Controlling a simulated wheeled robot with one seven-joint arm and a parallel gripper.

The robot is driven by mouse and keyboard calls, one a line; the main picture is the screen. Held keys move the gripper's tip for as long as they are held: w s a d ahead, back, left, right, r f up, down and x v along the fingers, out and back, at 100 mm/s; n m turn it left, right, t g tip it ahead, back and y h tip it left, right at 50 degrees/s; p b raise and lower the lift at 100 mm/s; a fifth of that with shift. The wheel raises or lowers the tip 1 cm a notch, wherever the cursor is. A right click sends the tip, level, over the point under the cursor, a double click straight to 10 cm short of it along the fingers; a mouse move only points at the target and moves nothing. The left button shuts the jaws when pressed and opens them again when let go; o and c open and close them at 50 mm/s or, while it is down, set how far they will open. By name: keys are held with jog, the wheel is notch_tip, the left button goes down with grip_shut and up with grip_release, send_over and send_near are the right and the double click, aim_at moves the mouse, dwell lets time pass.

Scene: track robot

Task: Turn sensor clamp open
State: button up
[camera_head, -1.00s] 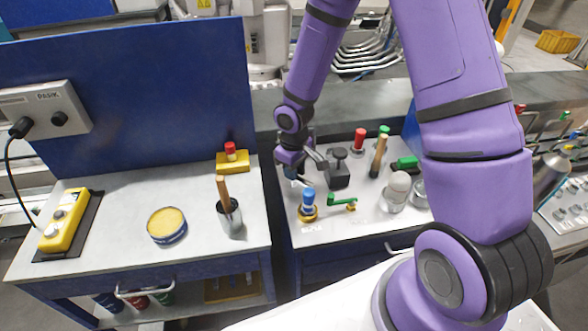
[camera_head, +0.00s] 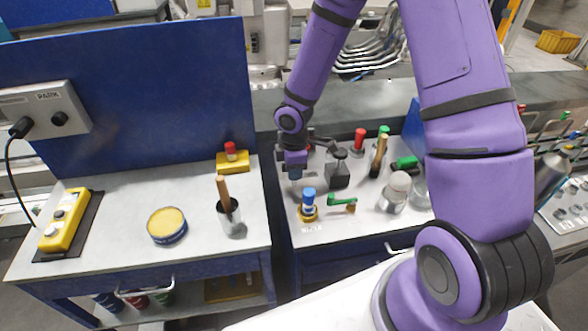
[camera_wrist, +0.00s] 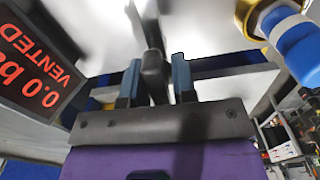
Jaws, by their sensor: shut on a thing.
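In the head view, a dark block with a knob on top (camera_head: 338,170) stands on the right-hand bench; I take it for the sensor clamp, but no label confirms this. A dark bar shows behind it, towards my arm. My gripper (camera_head: 294,177) is just left of the block, pointing down. In the wrist view, the two blue fingers of my gripper (camera_wrist: 157,82) stand either side of a dark grey handle (camera_wrist: 153,70) and are shut on it. The handle's far end is blurred, and its join to the block is not clear.
A blue-topped valve (camera_head: 308,200) stands close in front of my gripper, with a green lever (camera_head: 342,203) beside it. A display (camera_wrist: 40,75) reads VENTED. Brown-handled tool (camera_head: 379,155) and glass jar (camera_head: 396,190) stand right.

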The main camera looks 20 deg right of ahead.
jog(key=shift+n, duration=0.4)
jog(key=o, duration=0.9)
notch_tip(320, 180, up, 11)
jog(key=shift+f, duration=0.1)
dwell(0.5)
